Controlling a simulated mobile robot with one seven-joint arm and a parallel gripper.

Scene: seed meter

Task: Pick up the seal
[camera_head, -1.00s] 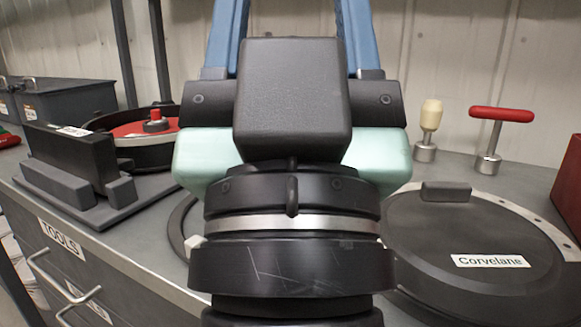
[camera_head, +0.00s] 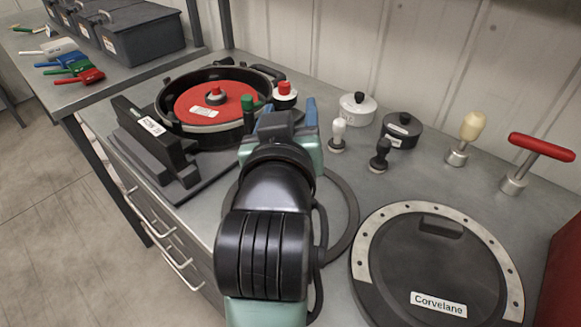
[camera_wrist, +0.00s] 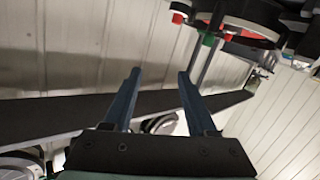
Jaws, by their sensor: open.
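A thin dark flat ring (camera_head: 350,208), which looks like the seal, lies on the grey bench in the head view. My forearm covers its middle and much of its left side. My gripper (camera_head: 289,112) is past the ring's far side, above the bench, with its blue fingers pointing away from the head camera. In the wrist view my gripper (camera_wrist: 159,74) is open, with nothing between the fingers. I cannot clearly make out the ring in the wrist view.
A black round housing with a red disc (camera_head: 210,103) stands at back left, beside a black block fixture (camera_head: 150,133). A lidded "Corvelane" housing (camera_head: 435,262) is at right. Small knobs, pots and a red T-handle (camera_head: 541,147) line the back. A wall (camera_head: 420,70) stands behind.

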